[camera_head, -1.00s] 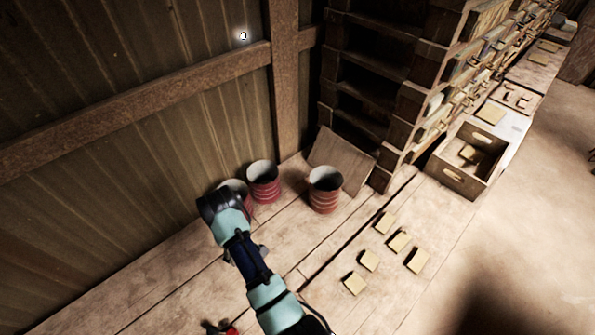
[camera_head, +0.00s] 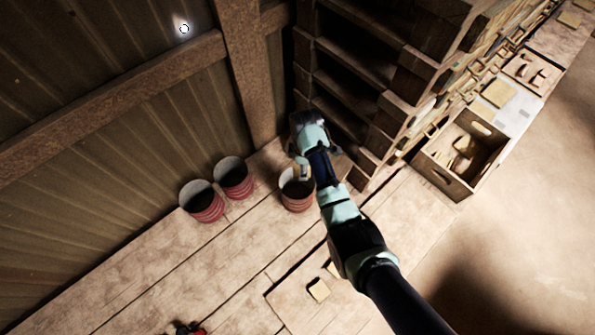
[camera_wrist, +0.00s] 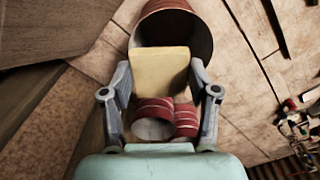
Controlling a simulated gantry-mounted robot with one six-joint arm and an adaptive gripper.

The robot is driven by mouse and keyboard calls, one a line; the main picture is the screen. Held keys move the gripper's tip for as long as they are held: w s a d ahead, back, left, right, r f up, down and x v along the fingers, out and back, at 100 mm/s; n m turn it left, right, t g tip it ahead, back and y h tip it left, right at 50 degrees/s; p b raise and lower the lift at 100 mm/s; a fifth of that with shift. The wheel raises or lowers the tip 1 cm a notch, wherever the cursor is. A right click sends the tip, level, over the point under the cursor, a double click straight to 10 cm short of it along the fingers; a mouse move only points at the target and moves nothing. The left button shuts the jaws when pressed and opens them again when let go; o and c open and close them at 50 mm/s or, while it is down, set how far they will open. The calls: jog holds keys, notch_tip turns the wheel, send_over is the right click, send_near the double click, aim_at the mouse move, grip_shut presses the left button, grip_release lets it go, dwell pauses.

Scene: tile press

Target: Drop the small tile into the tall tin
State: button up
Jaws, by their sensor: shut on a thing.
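My gripper (camera_wrist: 160,88) is shut on a small yellowish tile (camera_wrist: 160,66), with one finger at each side of it. In the head view my gripper (camera_head: 302,160) is above the right-hand red ribbed tin (camera_head: 297,201), whose opening is partly covered by the gripper. This tin (camera_wrist: 195,36) also shows in the wrist view, large and just beyond the tile, which overlaps its mouth. Two more red ribbed tins (camera_head: 207,209) (camera_head: 236,184) stand to the left by the wall. I cannot tell from their looks which is tallest.
A wooden crate (camera_head: 443,182) with tiles inside stands at the right. Wooden shelving rises behind the right-hand tin. A red tool (camera_head: 188,329) lies at the bottom edge.

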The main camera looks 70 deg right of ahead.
jog(key=shift+a+f+b, duration=0.2)
jog(key=shift+f+b, duration=0.1)
notch_tip(320, 180, down, 5)
jog(key=b, duration=0.6)
jog(key=shift+f, duration=0.2)
jog(key=o, duration=1.3)
jog(key=shift+c, duration=0.2)
notch_tip(320, 180, up, 8)
jog(key=shift+f, duration=0.25)
